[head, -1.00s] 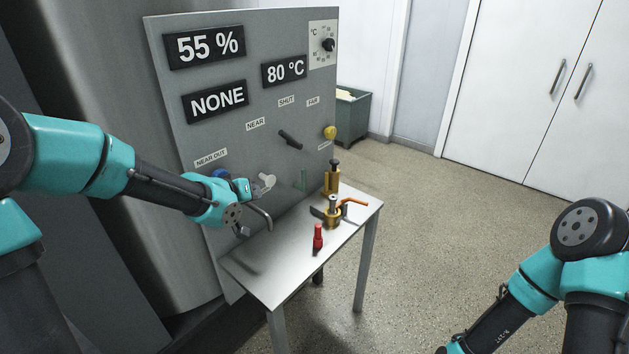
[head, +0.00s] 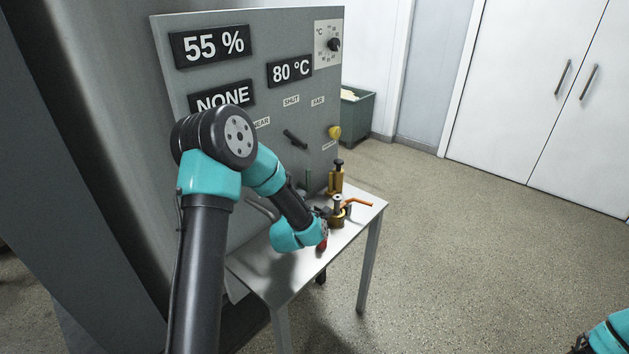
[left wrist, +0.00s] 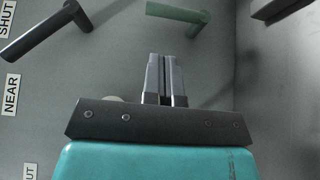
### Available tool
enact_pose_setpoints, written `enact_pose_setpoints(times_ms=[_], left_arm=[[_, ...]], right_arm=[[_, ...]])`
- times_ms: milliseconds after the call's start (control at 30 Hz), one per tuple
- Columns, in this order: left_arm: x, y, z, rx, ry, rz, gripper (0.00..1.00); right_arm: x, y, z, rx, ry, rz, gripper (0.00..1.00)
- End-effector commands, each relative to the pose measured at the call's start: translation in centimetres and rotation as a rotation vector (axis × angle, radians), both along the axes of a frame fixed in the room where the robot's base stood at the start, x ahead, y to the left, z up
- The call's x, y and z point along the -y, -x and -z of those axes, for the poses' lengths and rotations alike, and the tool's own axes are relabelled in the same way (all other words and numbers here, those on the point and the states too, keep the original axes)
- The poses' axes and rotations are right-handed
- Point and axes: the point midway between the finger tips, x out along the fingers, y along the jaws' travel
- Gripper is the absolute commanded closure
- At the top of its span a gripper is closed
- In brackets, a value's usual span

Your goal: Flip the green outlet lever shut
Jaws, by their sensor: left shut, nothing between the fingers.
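The green outlet lever (head: 308,179) shows as a small upright strip low on the grey panel, just above the table and partly behind my left arm. In the left wrist view the lever (left wrist: 175,12) is a green bar at the top, lying mostly crosswise, with a bent end at right. My left gripper (head: 322,211) is low over the table, close to the panel and partly hidden by my wrist. In the left wrist view its fingers (left wrist: 165,62) are together, empty and pointing towards the lever, with a visible gap. My right gripper is out of view; only part of that arm shows.
A black lever (head: 295,140) sits higher on the panel. The brass fitting with an orange handle (head: 357,203), a brass cylinder (head: 336,180) and a red object (head: 322,243) crowd the area by my left gripper. The metal table (head: 290,278) is clear in front.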

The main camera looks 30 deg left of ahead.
Motion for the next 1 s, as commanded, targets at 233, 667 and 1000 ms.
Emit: enact_pose_setpoints(times_ms=[233, 667, 1000], left_arm=[[-0.5, 0.4, 0.2, 0.007, 0.004, -0.021, 1.00], [-1.2, -1.3, 0.1, 0.008, 0.002, -0.020, 1.00], [-3.1, -6.2, 0.1, 0.008, 0.001, -0.020, 1.00]], right_arm=[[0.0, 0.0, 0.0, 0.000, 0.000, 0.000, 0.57], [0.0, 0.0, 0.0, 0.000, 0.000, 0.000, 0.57], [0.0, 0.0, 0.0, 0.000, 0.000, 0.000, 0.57]])
